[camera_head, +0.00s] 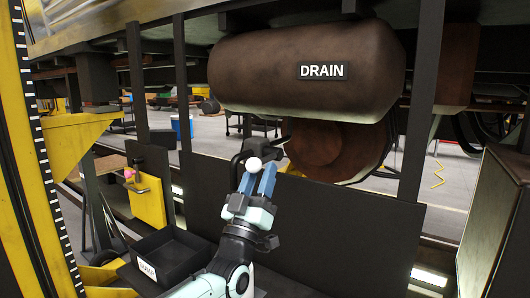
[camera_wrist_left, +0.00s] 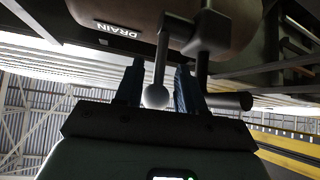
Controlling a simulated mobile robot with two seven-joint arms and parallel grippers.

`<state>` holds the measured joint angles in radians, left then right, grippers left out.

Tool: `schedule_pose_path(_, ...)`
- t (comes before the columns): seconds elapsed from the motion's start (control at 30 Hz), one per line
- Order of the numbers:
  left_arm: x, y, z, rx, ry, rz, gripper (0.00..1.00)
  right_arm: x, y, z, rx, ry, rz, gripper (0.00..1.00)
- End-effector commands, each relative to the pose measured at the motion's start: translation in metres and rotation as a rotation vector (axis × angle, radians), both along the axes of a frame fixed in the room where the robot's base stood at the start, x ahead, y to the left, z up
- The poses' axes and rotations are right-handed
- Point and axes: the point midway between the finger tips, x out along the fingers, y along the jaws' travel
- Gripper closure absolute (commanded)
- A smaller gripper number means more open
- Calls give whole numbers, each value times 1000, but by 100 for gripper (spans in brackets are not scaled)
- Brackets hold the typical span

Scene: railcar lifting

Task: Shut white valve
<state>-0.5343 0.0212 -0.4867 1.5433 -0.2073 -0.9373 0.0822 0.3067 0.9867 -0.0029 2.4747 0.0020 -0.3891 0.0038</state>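The white valve knob (camera_head: 254,165) is a small ball at the end of a dark lever, below the left end of the brown tank labelled DRAIN (camera_head: 285,75). My left gripper (camera_head: 260,178) has its blue fingers pointing up at the knob. The fingers are open. Whether the knob touches a finger cannot be told. My right gripper is not in view.
A dark pipe (camera_wrist_left: 205,45) and the tank are close to the fingers. A black bin (camera_head: 172,256) stands lower left, and a yellow bracket (camera_head: 148,200) is behind it. A dark panel (camera_head: 340,240) fills the area right of my arm. A tall box (camera_head: 500,225) stands at far right.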

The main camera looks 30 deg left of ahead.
Motion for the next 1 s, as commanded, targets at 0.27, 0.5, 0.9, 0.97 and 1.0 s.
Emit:
schedule_pose_path(0.27,25,3,25,1,0,1,61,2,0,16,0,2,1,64)
schedule_pose_path(0.5,28,3,27,0,1,0,61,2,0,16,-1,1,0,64)
schedule_pose_path(0.9,28,4,27,0,1,0,100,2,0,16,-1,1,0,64)
schedule_pose_path(0.97,28,4,27,0,3,1,100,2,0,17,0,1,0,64)
schedule_pose_path(1.0,27,5,27,0,5,0,100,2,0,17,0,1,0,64)
